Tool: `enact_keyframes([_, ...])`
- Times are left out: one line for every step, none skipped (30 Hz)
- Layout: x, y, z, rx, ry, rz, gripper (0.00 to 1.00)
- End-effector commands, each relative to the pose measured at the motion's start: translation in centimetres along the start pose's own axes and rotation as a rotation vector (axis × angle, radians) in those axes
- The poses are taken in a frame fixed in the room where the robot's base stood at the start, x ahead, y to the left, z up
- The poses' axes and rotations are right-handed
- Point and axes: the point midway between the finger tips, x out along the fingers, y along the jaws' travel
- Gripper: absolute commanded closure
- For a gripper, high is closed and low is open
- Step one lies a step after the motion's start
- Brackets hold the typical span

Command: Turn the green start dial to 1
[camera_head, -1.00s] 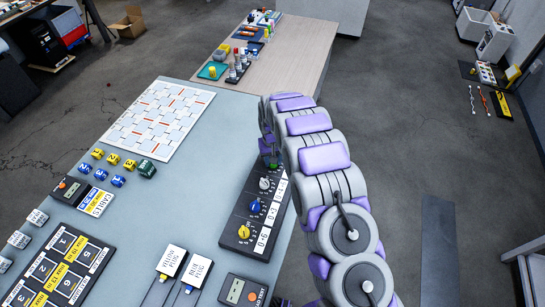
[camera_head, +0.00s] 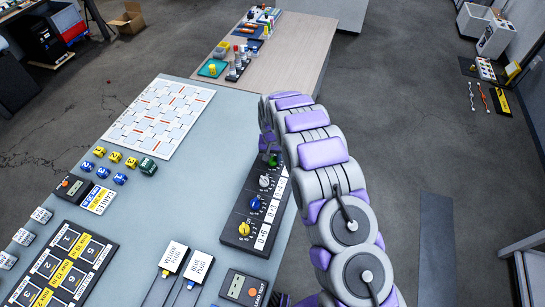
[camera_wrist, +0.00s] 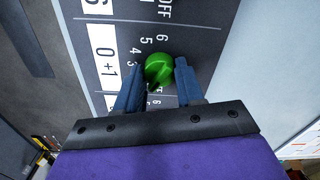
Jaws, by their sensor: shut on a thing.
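The green start dial (camera_wrist: 158,69) sits on the black dial panel (camera_wrist: 190,40), between the two blue fingers of my gripper (camera_wrist: 158,82) in the wrist view. The fingers are shut on the dial from both sides. Numbers and a white "0+1" label (camera_wrist: 104,60) show beside it. The dial's pointer is partly hidden, so I cannot tell its exact setting. In the head view the green dial (camera_head: 273,160) shows at the far end of the panel (camera_head: 233,225), partly hidden by my arm.
A white dial (camera_head: 265,181), a blue dial (camera_head: 255,203) and a yellow dial (camera_head: 244,229) stand in line on the same panel. Two white plug cards and a timer (camera_head: 240,287) lie near its front end. Clear tabletop (camera_head: 205,165) lies left of the panel.

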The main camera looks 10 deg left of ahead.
Motion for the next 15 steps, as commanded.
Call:
enact_keyframes([0.07, -0.13, 0.11, -0.001, -0.002, 0.0, 0.61])
enact_keyframes([0.07, -0.12, 0.11, -0.001, -0.002, 0.0, 0.58])
enact_keyframes([0.07, -0.12, 0.1, -0.001, -0.002, 0.0, 0.54])
enact_keyframes([0.06, -0.11, 0.09, -0.001, -0.002, 0.0, 0.51])
enact_keyframes([0.05, -0.1, 0.07, -0.001, -0.001, 0.0, 0.48])
enact_keyframes([0.05, -0.08, 0.06, -0.001, -0.001, 0.0, 0.44])
enact_keyframes([0.04, -0.07, 0.04, -0.001, -0.001, 0.0, 0.42])
enact_keyframes([0.04, -0.06, 0.04, -0.001, -0.001, -0.001, 0.39])
enact_keyframes([0.04, -0.03, 0.03, -0.001, -0.001, -0.001, 0.37])
enact_keyframes([0.03, -0.02, 0.03, -0.001, -0.001, -0.001, 0.37])
enact_keyframes([0.03, -0.01, 0.03, -0.001, -0.001, -0.001, 0.37])
enact_keyframes([0.02, 0.01, 0.02, -0.001, -0.001, -0.001, 0.37])
enact_keyframes([0.01, 0.01, 0.02, -0.001, -0.001, -0.001, 0.37])
enact_keyframes([0.01, 0.02, 0.03, -0.001, -0.001, -0.001, 0.37])
enact_keyframes([-0.02, 0.03, 0.03, -0.001, -0.001, -0.001, 0.37])
